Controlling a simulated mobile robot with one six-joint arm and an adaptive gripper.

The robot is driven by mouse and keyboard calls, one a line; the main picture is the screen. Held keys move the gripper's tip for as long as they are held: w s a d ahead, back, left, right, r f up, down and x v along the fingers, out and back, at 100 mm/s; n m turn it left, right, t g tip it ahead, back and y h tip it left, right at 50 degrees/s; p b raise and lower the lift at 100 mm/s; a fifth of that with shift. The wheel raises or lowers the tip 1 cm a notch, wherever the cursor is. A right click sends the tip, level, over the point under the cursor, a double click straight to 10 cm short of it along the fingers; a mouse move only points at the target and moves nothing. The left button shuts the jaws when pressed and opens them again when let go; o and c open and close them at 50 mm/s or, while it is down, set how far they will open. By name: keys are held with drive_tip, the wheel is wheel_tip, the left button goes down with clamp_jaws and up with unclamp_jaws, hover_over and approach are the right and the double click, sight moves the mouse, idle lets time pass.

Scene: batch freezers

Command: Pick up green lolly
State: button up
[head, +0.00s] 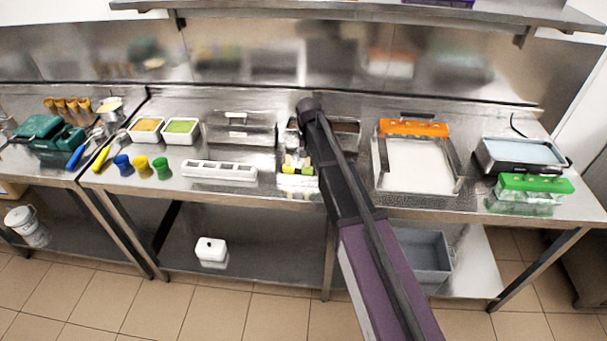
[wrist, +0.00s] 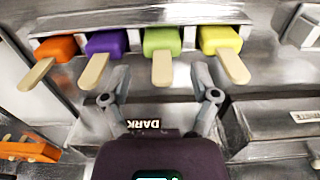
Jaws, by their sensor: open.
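The green lolly (wrist: 162,42) is in the wrist view, third from the left in a row, with its pale wooden stick (wrist: 162,68) pointing toward my gripper. My gripper (wrist: 160,75) is open and empty, its two fingers apart on either side of the line of that stick. The fingertips are near the stick's end; I cannot tell whether they touch it. An orange lolly (wrist: 56,48) is at the far left.
The lollies rest on a metal holder. A box marked DARK (wrist: 150,110) is below my gripper in the wrist view. In the head view, a white slotted mould (head: 219,171) lies on the steel counter left of my arm, and an orange-topped mould (head: 413,128) and tray (head: 375,165) are to its right.

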sight(307, 167)
drive_tip(key=shift+a+f+b, duration=0.1)
drive_tip(key=shift+f+b, duration=1.75)
drive_tip(key=shift+f, duration=0.3)
drive_tip(key=shift+c, duration=0.2)
drive_tip(key=c, duration=0.8)
